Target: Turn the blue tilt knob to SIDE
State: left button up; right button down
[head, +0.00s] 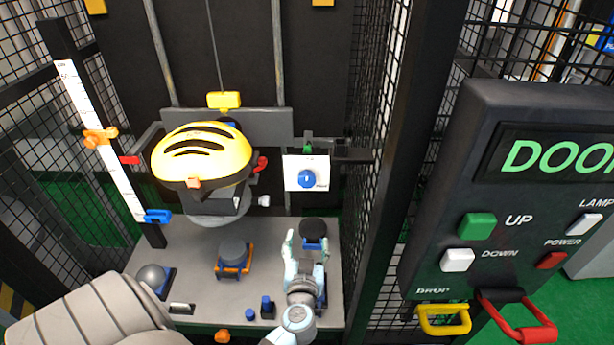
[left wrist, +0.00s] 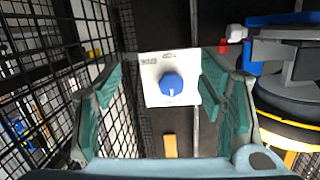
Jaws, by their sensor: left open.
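The blue tilt knob (head: 307,179) sits on a white plate (head: 291,165) on the tower, right of the yellow helmet (head: 203,150). In the left wrist view the knob (left wrist: 171,84) faces me on its plate (left wrist: 152,66); its white pointer mark points toward the picture's bottom. Small labels lie along the plate's top there, too small to read surely. My left gripper (head: 306,246) is open and empty, below the knob in the head view. In the left wrist view the knob shows between its fingers (left wrist: 160,95), apart from both. My right gripper is out of view.
Mesh walls and a dark post (head: 407,150) stand right of the knob. A control box (head: 440,200) with buttons stands farther right.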

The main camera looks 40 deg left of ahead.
pick_arm(q)
jog(key=n+t+y, duration=0.1)
jog(key=n+y, duration=0.1)
send_near(307, 181)
jog(key=p+x, duration=0.1)
jog(key=x, duration=0.8)
jog(key=shift+w+a, duration=0.25)
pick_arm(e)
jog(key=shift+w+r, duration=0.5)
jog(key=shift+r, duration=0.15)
pick_arm(q)
jog(key=shift+d, duration=0.1)
jog(key=c, duration=1.1)
